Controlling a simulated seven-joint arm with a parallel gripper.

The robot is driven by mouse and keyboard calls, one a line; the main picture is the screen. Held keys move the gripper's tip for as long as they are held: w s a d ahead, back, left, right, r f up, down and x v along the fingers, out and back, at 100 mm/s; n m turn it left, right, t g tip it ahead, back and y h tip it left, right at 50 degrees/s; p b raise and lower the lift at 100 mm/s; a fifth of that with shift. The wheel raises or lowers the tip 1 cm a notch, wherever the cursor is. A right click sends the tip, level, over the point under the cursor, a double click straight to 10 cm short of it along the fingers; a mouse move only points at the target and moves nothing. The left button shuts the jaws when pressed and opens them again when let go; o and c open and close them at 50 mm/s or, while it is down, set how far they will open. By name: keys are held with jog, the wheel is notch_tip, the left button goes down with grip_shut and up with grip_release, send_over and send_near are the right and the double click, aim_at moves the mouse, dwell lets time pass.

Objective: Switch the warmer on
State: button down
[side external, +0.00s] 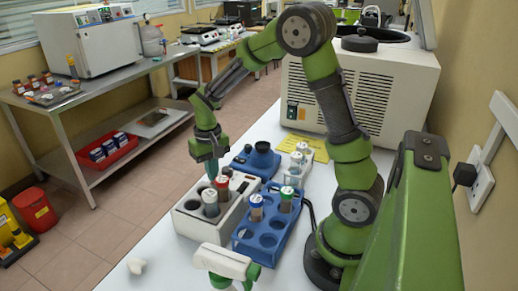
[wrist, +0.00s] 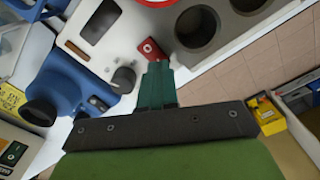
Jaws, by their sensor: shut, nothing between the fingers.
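The warmer (side external: 188,226) is a pale box on the white bench, with tubes standing in its dark top. In the wrist view its pale front panel (wrist: 88,52) carries a dark display, a dark round knob (wrist: 123,79) and a small red switch (wrist: 151,48). Two dark round wells show beyond the panel. My gripper (side external: 212,177) points down over the far end of the warmer. In the wrist view its green fingers (wrist: 157,70) are together and empty, with their tips close to the red switch. I cannot tell whether they touch it.
A blue tube rack (side external: 246,249) holding capped tubes stands right of the warmer. A blue device with a black cup (side external: 262,147) stands behind, also seen in the wrist view (wrist: 62,78). The bench's left front is mostly clear.

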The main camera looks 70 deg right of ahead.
jog(key=shift+f, duration=0.75)
dwell(0.3)
jog(key=shift+r, duration=3.55)
jog(key=shift+f, duration=0.1)
jog(key=shift+s+a+f, duration=0.15)
jog(key=shift+s+a, duration=0.25)
jog(key=shift+s, duration=0.05)
jog(key=s+a+r+t, duration=0.1)
jog(key=s+a+r, duration=0.1)
jog(key=s+r, duration=0.1)
jog(key=s+a+r+t+y, duration=0.1)
jog(key=s+a+r+t, duration=0.1)
jog(key=s+a+r, duration=0.1)
jog(key=shift+s+a+n, duration=0.1)
jog(key=shift+a+n, duration=0.1)
jog(key=shift+n, duration=0.2)
jog(key=s+a+r+n+t+y, duration=0.1)
jog(key=s+a+r+t, duration=0.2)
jog(key=s+r+t, duration=0.1)
jog(key=s+r, duration=0.1)
jog(key=s, duration=0.1)
jog(key=shift+s+a+r, duration=0.15)
jog(key=shift+s+a, duration=0.2)
